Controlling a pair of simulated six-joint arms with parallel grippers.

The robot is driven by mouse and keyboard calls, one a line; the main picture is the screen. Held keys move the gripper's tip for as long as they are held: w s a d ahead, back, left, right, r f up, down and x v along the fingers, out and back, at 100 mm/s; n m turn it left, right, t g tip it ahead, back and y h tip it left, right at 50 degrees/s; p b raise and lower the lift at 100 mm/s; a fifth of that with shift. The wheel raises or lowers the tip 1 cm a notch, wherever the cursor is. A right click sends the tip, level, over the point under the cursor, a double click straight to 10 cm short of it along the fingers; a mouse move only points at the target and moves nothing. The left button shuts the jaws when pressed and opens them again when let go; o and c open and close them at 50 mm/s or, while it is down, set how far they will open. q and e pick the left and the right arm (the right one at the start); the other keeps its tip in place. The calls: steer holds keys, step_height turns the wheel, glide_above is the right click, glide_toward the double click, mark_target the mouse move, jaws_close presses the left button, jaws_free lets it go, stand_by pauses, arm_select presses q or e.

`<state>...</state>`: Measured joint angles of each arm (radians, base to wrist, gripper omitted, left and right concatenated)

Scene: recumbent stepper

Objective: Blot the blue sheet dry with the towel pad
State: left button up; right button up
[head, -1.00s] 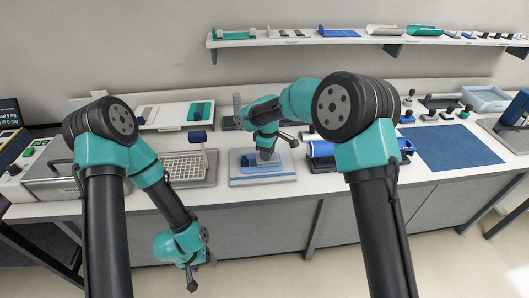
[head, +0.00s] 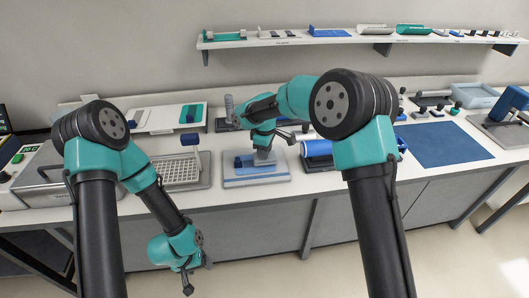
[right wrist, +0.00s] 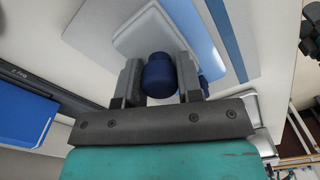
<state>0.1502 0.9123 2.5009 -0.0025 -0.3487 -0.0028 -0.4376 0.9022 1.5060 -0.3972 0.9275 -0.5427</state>
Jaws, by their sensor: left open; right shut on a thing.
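My right gripper (head: 263,156) is shut on the dark blue knob (right wrist: 160,76) of the towel pad. The pale, flat towel pad (right wrist: 150,36) lies beneath the knob in the right wrist view. The pad is over the pale board (head: 257,181) with blue bands; I cannot tell whether it touches the surface. A blue part of the sheet (head: 241,161) shows left of the gripper in the head view; the rest is hidden by the pad and gripper. My left gripper (head: 190,280) is open and empty, low in front of the bench.
A wire rack tray (head: 181,171) stands left of the board. A blue roller (head: 318,149) stands close on its right, with a flat dark blue mat (head: 442,146) further right. A shelf (head: 350,39) with small items runs along the wall above.

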steer(key=shift+r, duration=3.15)
